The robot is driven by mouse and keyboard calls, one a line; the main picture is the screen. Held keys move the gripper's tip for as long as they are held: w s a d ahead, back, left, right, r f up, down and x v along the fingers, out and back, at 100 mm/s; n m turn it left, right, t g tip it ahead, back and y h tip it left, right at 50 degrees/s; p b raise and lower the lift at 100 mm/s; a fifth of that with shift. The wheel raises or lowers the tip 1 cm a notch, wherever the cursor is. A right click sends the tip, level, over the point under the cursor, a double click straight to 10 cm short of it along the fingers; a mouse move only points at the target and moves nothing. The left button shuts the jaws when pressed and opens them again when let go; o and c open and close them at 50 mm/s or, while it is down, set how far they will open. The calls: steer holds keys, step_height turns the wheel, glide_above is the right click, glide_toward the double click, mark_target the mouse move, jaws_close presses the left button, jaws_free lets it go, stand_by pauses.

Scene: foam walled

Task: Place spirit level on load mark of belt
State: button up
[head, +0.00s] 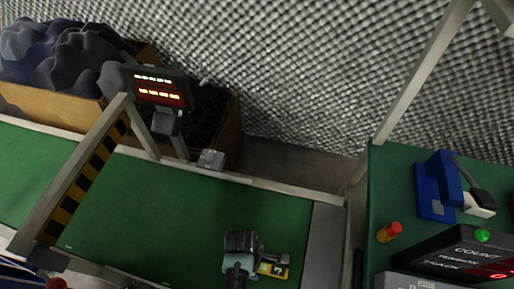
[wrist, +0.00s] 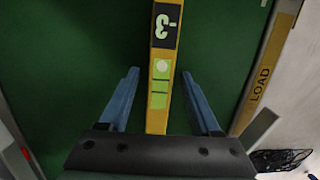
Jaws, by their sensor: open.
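The spirit level (wrist: 160,99) is a yellow bar with green vials and a dark numbered label. In the wrist view it runs lengthwise between my gripper's two blue fingers. My gripper (wrist: 159,73) is open, with a gap between each finger and the level. In the head view, my gripper (head: 258,262) is low over the green belt (head: 170,205), and only an end of the level (head: 275,270) shows beside it. A yellow strip lettered LOAD (wrist: 262,82) lies along the belt's edge, right of the level in the wrist view. It cannot be made out in the head view.
A black-and-yellow striped gantry (head: 80,185) spans the belt at left. A display (head: 158,88) stands behind the belt. A green side table (head: 390,170) at right holds a blue device (head: 436,190), a red-and-yellow cylinder (head: 389,232) and a counter box (head: 465,252).

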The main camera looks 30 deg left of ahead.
step_height(320, 180, up, 12)
steer(key=a+p, duration=0.1)
steer(key=p, duration=0.3)
steer(key=shift+s+a, duration=0.25)
steer(key=shift+a, duration=0.1)
steer(key=shift+r, duration=0.1)
